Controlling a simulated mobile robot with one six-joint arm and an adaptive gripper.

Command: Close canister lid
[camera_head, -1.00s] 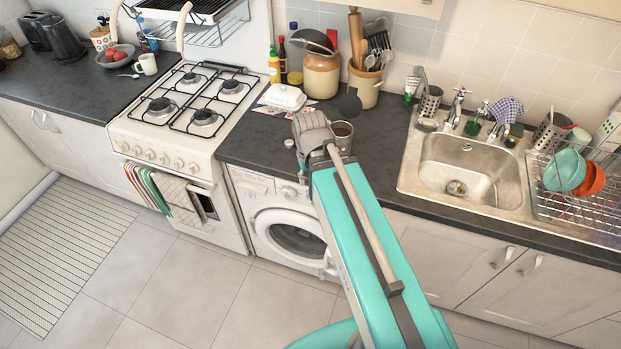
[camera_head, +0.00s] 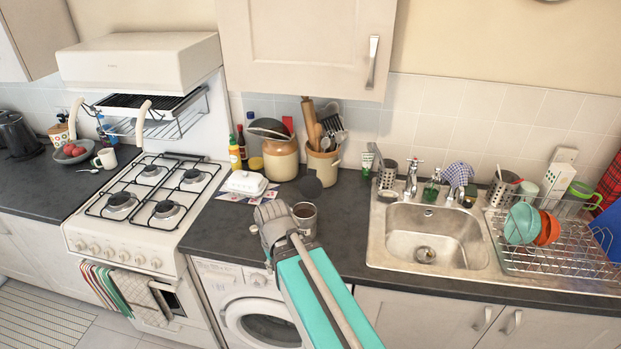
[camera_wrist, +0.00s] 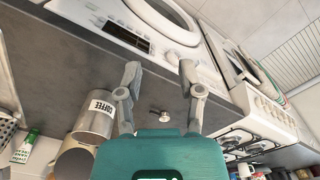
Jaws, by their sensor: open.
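The metal canister (camera_head: 308,225) stands upright on the dark counter with its top open and dark inside. In the wrist view the canister (camera_wrist: 96,118) carries a COFFEE label and lies to the left of my fingers. My gripper (camera_head: 268,214) is just left of the canister in the head view, above the counter.
A white butter dish (camera_head: 246,182), a tan jar (camera_head: 281,160) and a utensil crock (camera_head: 322,166) stand behind. The hob (camera_head: 155,195) is left and the sink (camera_head: 432,238) right. A small metallic item (camera_wrist: 160,116) lies on the counter near my fingers.

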